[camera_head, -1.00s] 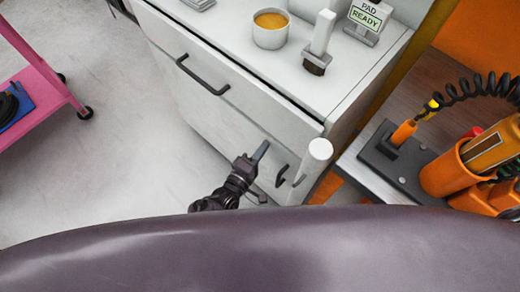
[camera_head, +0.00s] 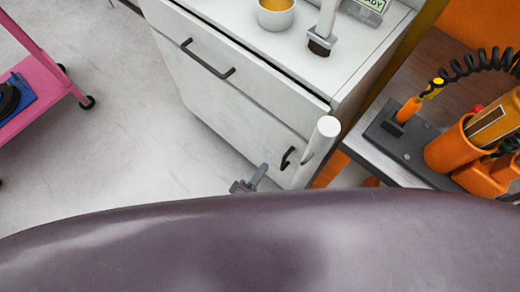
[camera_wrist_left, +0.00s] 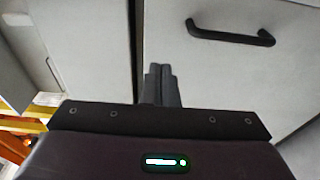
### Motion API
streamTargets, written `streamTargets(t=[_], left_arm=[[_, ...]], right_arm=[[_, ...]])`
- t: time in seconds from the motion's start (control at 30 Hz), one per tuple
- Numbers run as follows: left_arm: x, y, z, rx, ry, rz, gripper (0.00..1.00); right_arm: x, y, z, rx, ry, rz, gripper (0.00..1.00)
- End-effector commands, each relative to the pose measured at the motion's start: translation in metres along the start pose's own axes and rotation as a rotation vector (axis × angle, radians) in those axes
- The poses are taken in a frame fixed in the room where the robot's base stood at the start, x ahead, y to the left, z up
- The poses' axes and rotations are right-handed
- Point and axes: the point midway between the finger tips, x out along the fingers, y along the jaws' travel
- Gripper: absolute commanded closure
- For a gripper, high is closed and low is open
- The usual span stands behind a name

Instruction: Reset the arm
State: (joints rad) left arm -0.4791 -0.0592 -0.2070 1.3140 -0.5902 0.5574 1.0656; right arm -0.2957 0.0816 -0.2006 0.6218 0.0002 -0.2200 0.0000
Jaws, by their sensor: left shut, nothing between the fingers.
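My left gripper (camera_head: 258,172) shows in the head view just above the edge of my purple body, in front of the lower part of the white cabinet (camera_head: 195,88). Only its fingers and a bit of its front show; the rest of the arm is hidden behind my body. In the left wrist view the gripper (camera_wrist_left: 162,72) has its two fingers together with nothing between them. A dark drawer handle (camera_wrist_left: 230,34) lies beyond it to the right, apart from the fingers. My right gripper is not in view.
A cup of orange liquid (camera_head: 275,14) and a brush (camera_head: 324,38) stand on the cabinet top. A pink cart (camera_head: 45,95) is at the left. A bench with an orange holder (camera_head: 450,152) and a coiled cable (camera_head: 480,62) is at the right. The floor between cart and cabinet is clear.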

Motion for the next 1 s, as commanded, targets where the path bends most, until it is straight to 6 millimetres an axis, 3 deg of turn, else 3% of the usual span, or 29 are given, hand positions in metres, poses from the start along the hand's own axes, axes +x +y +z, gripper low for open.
streamTargets(t=[0.2,0.27,0.37,0.5,0.57,0.7,0.8,0.9,1.0], left_arm=[[-0.005,-0.009,0.001,0.024,-0.002,-0.03,1.0],[-0.01,-0.026,0.001,0.069,-0.009,-0.087,1.0],[-0.029,-0.074,-0.003,0.206,-0.039,-0.25,1.0],[-0.086,-0.162,-0.014,0.46,-0.151,-0.569,1.0],[-0.117,-0.195,-0.021,0.563,-0.221,-0.705,1.0],[-0.202,-0.254,-0.039,0.761,-0.424,-0.996,1.0],[-0.258,-0.279,-0.051,0.853,-0.573,-1.156,1.0],[-0.301,-0.291,-0.06,0.906,-0.695,-1.267,1.0],[-0.327,-0.296,-0.066,0.932,-0.773,-1.329,1.0]], right_arm=[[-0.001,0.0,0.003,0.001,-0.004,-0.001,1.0],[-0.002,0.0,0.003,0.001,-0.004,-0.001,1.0],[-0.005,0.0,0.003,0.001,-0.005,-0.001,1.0],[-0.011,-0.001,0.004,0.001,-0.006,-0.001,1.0],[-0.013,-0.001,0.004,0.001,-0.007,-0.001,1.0],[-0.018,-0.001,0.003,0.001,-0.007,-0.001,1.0],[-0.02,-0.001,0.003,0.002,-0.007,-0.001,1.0],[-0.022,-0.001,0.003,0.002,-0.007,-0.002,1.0],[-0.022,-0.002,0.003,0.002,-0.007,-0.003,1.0]])
